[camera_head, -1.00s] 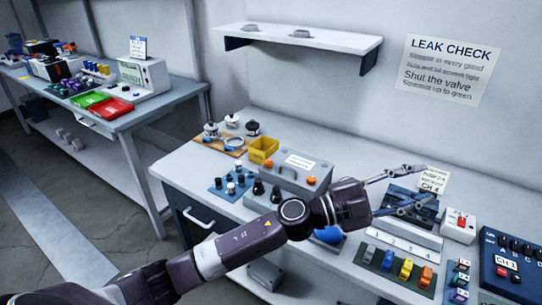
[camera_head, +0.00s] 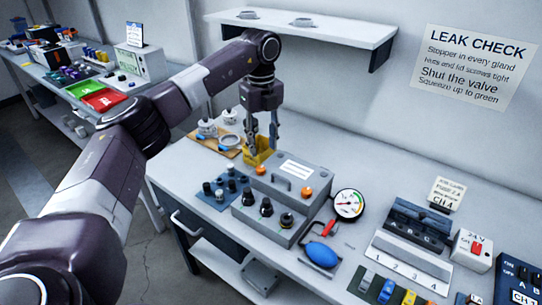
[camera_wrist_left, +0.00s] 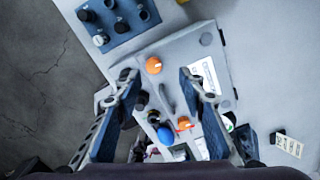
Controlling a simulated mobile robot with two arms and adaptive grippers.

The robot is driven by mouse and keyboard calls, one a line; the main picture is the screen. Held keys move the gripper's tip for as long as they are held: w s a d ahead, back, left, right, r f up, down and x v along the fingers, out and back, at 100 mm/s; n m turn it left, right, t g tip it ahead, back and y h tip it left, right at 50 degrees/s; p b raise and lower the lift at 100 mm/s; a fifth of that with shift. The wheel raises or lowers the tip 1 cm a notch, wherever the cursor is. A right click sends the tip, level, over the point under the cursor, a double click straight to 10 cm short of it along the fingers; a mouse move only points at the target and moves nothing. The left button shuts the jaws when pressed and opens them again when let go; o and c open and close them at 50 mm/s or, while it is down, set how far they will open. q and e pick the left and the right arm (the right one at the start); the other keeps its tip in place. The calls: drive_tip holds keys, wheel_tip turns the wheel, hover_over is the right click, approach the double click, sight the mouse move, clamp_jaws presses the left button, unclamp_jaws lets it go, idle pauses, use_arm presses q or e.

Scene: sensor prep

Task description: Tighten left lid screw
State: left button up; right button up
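The grey box (camera_head: 283,187) stands on the bench, its lid bearing a handle and a white label. The orange left lid screw (camera_head: 260,170) sits at the lid's left end; it also shows in the left wrist view (camera_wrist_left: 153,65), with a pale mark on top. The orange right lid screw (camera_head: 306,191) is at the other end. My left gripper (camera_head: 262,148) points down above the left end of the box. In the left wrist view its open fingers (camera_wrist_left: 157,75) frame the left screw, with nothing between them gripped. My right gripper is out of view.
A blue mat (camera_head: 213,196) with dark stoppers lies left of the box. A gauge (camera_head: 348,205), red valve (camera_head: 328,228) and blue bulb (camera_head: 321,254) are at its right. The wall shelf (camera_head: 305,27) hangs above.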

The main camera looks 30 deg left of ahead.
sight(261, 168)
use_arm(q)
drive_tip(key=shift+s+a+f, duration=0.15)
drive_tip(key=shift+s+f, duration=0.15)
drive_tip(key=shift+f, duration=0.2)
drive_tip(key=shift+s+f+p, duration=0.2)
drive_tip(key=shift+s+f, duration=0.15)
drive_tip(key=shift+f, duration=0.2)
drive_tip(key=shift+s+f+p, duration=0.15)
drive_tip(key=shift+s+f, duration=0.15)
drive_tip(key=shift+f, duration=0.2)
drive_tip(key=f, duration=0.2)
drive_tip(key=shift+w+f, duration=0.3)
drive_tip(key=shift+f, duration=0.1)
drive_tip(key=shift+w+f, duration=0.15)
drive_tip(key=shift+f, duration=0.3)
drive_tip(key=c, duration=0.5)
clamp_jaws()
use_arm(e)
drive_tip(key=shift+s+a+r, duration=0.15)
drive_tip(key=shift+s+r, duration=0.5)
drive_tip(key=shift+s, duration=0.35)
